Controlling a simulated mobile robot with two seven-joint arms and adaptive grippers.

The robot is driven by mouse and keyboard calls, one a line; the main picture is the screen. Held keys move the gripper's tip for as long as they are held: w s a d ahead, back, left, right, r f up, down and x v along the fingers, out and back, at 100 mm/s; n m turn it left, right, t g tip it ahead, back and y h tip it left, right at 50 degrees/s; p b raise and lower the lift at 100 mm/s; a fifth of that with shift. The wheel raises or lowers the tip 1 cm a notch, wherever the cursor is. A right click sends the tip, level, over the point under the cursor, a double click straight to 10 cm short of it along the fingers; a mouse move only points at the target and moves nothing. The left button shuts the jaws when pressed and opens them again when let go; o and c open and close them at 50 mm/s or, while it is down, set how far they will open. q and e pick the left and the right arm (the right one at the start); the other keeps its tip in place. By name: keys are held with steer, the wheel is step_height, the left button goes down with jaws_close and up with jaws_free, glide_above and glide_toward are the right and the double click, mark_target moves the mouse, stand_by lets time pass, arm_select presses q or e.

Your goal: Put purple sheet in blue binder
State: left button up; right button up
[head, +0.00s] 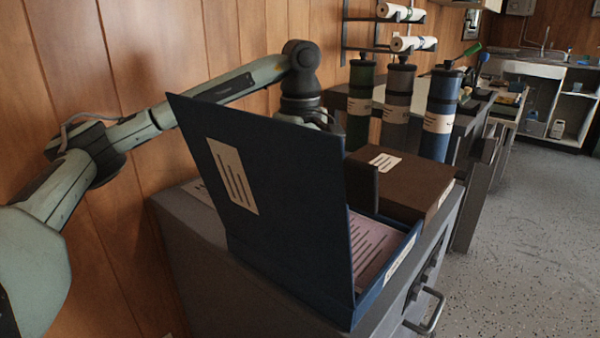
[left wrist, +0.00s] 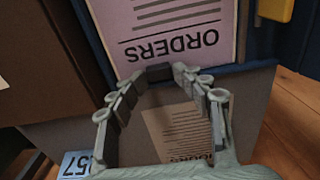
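The blue binder (head: 290,215) stands open on a grey cabinet, its lid raised and tilted. The purple sheet (head: 375,248), with dark printed lines, lies inside the binder's tray, partly hidden by the lid. In the left wrist view, the purple sheet (left wrist: 185,22) reads "ORDERS" and has the dark blue binder edge (left wrist: 247,35) beside it. My left arm reaches behind the lid, which hides the fingers in the head view. In the left wrist view my left gripper (left wrist: 160,74) is open, apparently empty, with its fingertips just short of the purple sheet. My right gripper is not in view.
A brown box (head: 405,185) sits behind the binder on the cabinet (head: 190,260). Another printed sheet (left wrist: 185,125) shows beyond the fingers. Three capped tubes (head: 438,120) stand further back. A wood-panelled wall (head: 140,60) is close on the left; the floor at right is open.

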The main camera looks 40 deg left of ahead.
arm_select(q)
steer(key=shift+r, duration=0.5)
steer(key=shift+w+r+p, duration=0.1)
steer(key=shift+r+p, duration=0.2)
steer(key=shift+r, duration=0.3)
step_height(320, 180, up, 5)
steer(key=shift+f+p, duration=0.2)
steer(key=shift+p, duration=0.4)
step_height(320, 180, up, 6)
steer(key=p, duration=0.2)
steer(key=shift+r, duration=0.2)
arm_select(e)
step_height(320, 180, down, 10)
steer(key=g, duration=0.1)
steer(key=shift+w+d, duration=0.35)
